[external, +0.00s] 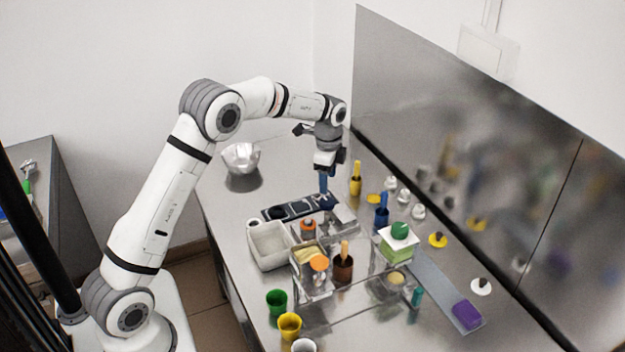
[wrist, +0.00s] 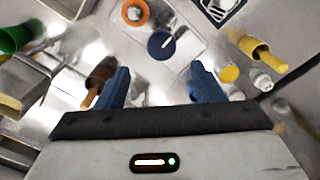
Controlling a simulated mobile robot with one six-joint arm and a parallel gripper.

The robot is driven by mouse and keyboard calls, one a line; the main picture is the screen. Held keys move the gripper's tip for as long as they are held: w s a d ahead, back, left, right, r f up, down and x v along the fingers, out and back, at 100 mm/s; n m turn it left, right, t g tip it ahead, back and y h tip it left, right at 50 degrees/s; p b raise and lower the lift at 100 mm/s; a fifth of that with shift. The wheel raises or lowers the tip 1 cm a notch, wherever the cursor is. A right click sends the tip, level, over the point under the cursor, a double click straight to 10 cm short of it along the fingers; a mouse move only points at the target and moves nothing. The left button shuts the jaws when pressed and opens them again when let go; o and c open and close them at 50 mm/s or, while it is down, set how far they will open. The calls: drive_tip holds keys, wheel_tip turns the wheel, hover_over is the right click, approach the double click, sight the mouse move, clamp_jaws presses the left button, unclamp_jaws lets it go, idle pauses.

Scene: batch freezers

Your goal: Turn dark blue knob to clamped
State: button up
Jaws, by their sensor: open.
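The dark blue knob (wrist: 160,45) is a round disc with a white bar across it, on a shiny metal plate in the upper middle of the wrist view. The white bar slants toward the upper right. My gripper (wrist: 158,85) is open, with its two blue fingers apart and nothing between them. The knob lies beyond the fingertips, apart from them. In the external view my gripper (external: 323,190) points down over the metal plate, and its fingers largely hide the knob there.
An orange knob (wrist: 136,13) sits beside the blue one. A yellow pot with a handle (external: 355,185), a dark blue pot (external: 381,218) and a brown pot (external: 343,268) stand nearby. A white bin (external: 268,258) is at front left.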

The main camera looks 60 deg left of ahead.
sight(327, 201)
drive_tip(key=shift+a+f, duration=0.2)
drive_tip(key=shift+f, duration=0.2)
wheel_tip(327, 201, down, 8)
drive_tip(key=shift+r+p, duration=0.25)
drive_tip(key=shift+p, duration=0.6)
drive_tip(key=shift+c, duration=0.4)
drive_tip(key=c, duration=0.9)
